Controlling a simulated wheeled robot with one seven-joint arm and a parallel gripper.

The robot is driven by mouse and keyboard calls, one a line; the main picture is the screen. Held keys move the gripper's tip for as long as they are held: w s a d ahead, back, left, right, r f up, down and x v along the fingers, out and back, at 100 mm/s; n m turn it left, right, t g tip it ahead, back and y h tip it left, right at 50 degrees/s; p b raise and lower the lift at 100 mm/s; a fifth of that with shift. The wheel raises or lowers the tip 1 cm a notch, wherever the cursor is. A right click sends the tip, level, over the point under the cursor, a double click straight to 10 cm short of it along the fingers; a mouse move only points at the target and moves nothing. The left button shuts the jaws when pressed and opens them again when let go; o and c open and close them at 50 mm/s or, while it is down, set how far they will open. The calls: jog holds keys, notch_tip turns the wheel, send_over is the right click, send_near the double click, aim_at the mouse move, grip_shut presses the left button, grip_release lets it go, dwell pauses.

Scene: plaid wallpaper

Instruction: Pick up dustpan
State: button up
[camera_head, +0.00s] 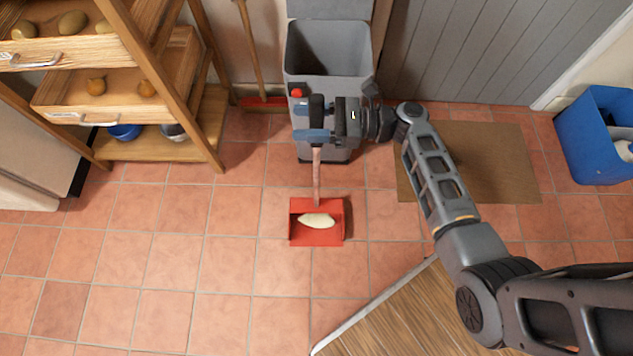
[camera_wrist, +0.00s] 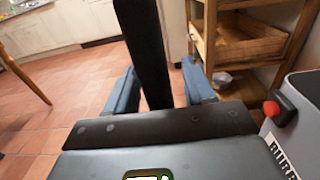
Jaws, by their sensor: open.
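The red dustpan (camera_head: 303,236) sits on the tiled floor, with a pale oval object (camera_head: 316,221) in its pan. Its long handle (camera_head: 316,178) rises upright to a black grip. My gripper (camera_head: 304,122) is at that black grip, with blue fingers open to either side of it. In the wrist view the black grip (camera_wrist: 147,45) passes between my open fingers (camera_wrist: 160,88), with gaps showing on both sides. The pan is not seen in the wrist view.
A grey bin (camera_head: 330,80) stands right behind the handle. A wooden shelf (camera_head: 158,148) with drawers is at the left. A broom (camera_head: 263,103) leans behind. A blue crate (camera_head: 585,150) is at the right, beyond a brown mat (camera_head: 500,165). Floor in front is clear.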

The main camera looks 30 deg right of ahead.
jog(key=shift+c, duration=0.4)
grip_shut()
jog(key=shift+r, duration=0.2)
